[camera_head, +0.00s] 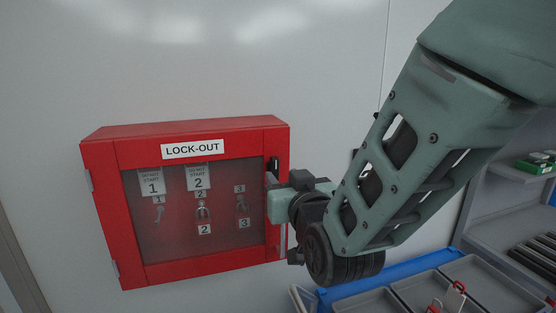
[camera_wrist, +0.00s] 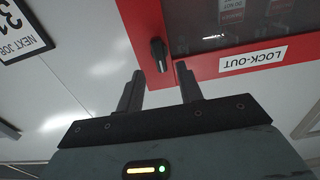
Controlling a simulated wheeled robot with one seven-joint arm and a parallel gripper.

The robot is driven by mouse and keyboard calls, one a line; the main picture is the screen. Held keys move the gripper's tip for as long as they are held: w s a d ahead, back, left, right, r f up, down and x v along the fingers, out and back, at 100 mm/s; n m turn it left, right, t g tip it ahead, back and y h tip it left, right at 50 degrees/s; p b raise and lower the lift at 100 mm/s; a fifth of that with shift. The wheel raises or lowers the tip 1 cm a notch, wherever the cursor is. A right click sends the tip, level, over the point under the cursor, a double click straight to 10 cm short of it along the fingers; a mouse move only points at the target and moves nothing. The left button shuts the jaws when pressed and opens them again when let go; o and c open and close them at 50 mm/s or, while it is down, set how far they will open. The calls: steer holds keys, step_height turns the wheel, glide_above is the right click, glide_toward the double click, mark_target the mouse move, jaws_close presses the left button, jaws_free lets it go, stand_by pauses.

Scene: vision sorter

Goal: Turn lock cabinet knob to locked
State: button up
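The red lock-out cabinet (camera_head: 190,273) hangs on the pale wall in the head view, with a clear door and a "LOCK-OUT" label. Its small black knob (camera_head: 274,164) sits on the right side of the door frame. In the wrist view, which is upside down, the knob (camera_wrist: 158,52) stands on the red frame (camera_wrist: 146,22). My gripper (camera_wrist: 160,72) is open and empty, with its two fingers apart and the knob just beyond the gap between their tips. In the head view my gripper (camera_head: 271,188) is at the cabinet's right edge, its fingers partly hidden.
Behind the clear door hang numbered tags (camera_head: 198,178) and padlocks. Grey trays (camera_head: 450,285) with red-handled items lie at the lower right, near a blue edge. Grey shelving stands at the right. A "NEXT JOB" sign (camera_wrist: 22,32) is on the wall beside the cabinet.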

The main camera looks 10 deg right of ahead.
mark_target(276, 168)
steer(key=shift+w+a+p, duration=0.2)
steer(key=shift+w+p, duration=0.15)
steer(key=shift+w, duration=0.75)
steer(key=shift+w+a+p, duration=0.2)
steer(key=shift+w+p, duration=0.1)
steer(key=shift+w, duration=0.8)
jaws_close()
